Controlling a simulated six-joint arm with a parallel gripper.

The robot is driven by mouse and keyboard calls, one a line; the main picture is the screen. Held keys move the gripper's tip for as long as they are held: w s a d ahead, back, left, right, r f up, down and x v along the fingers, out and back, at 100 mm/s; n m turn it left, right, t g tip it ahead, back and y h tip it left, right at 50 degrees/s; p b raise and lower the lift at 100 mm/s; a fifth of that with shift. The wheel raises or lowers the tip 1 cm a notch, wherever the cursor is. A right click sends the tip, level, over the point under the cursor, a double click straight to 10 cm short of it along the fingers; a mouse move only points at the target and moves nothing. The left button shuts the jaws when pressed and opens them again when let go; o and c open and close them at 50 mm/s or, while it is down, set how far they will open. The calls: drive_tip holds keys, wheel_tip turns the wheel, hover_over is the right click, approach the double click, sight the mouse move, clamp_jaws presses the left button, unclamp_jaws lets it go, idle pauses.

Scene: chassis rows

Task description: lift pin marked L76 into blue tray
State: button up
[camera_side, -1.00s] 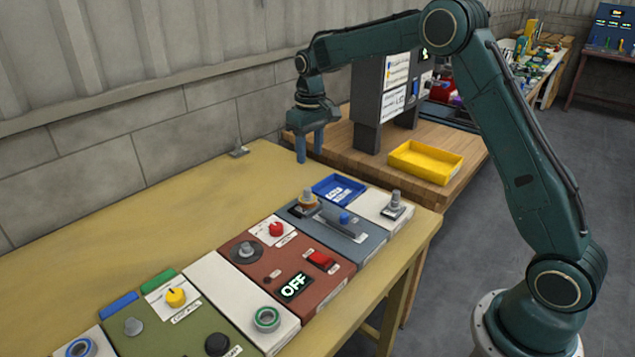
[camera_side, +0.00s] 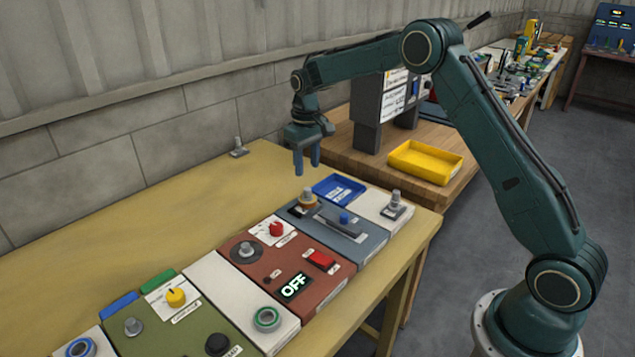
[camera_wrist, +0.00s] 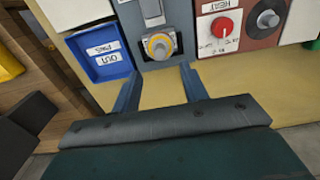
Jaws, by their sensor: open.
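The blue tray (camera_side: 339,188) sits at the back of the grey-blue panel; in the wrist view the tray (camera_wrist: 84,57) carries a label that reads like "PINS OUT". A metal pin with an orange-yellow collar (camera_side: 307,196) stands on that panel beside the tray; its collar shows in the wrist view (camera_wrist: 160,46). Another grey pin (camera_side: 396,199) stands on the white panel to the right, and another (camera_side: 238,145) at the table's back edge. I cannot read L76 on any pin. My gripper (camera_side: 307,168) is open and empty, fingers down, above and behind the collared pin.
The red-brown panel has a red knob (camera_side: 276,229) and an OFF display (camera_side: 294,287). A blue-knobbed slider (camera_side: 345,218) lies near the collared pin. A yellow tray (camera_side: 425,162) is on the wooden bench beyond. The yellow table (camera_side: 150,215) is clear at left.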

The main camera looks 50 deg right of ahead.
sight(308, 189)
drive_tip(key=shift+f, duration=3.8)
clamp_jaws()
drive_tip(key=shift+r, duration=0.15)
drive_tip(key=shift+r, duration=2.85)
